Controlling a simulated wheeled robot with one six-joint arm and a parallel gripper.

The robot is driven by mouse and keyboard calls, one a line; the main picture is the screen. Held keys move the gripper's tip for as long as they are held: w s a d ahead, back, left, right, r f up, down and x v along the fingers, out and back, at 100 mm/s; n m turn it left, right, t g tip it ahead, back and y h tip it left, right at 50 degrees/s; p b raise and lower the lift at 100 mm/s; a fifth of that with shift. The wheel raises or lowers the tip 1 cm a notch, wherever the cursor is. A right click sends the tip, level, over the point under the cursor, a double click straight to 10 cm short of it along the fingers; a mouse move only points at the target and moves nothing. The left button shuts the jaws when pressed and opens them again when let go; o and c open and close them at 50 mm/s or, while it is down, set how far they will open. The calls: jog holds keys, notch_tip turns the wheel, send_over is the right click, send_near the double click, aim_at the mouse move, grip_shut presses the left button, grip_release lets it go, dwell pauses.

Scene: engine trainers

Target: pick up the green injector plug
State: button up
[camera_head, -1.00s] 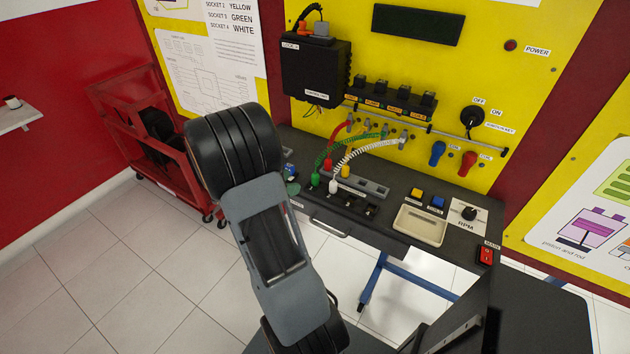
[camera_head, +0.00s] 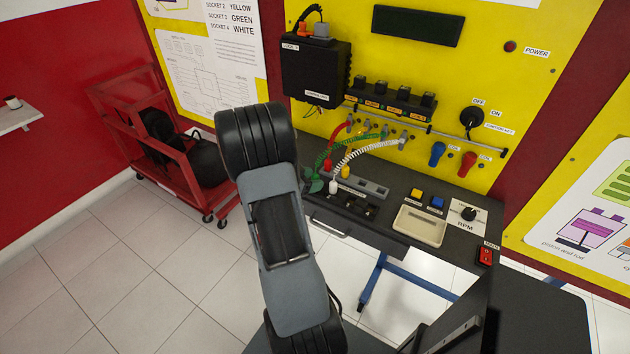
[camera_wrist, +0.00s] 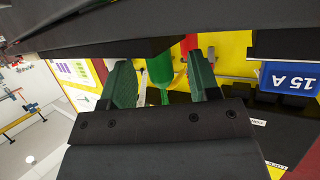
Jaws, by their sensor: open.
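The green injector plug (camera_wrist: 160,66) hangs between my two fingers in the wrist view, with a gap visible on each side of it. My gripper (camera_wrist: 163,82) is open around it, its dark green fingers left and right of the plug. In the head view my gripper (camera_head: 315,185) is at the left end of the bench top, where the green coiled cable (camera_head: 326,154) comes down. The green plug itself is mostly hidden there by my fingers and arm. Whether its lower end sits in a socket cannot be told.
Close by stand a red plug (camera_head: 328,164), a yellow plug (camera_head: 345,171) and a white plug (camera_head: 333,186) with a white coiled cable (camera_head: 370,148). A blue block marked 15 A (camera_wrist: 290,78) is at right in the wrist view. A beige tray (camera_head: 420,226) lies farther right.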

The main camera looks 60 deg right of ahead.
jog(key=c, duration=1)
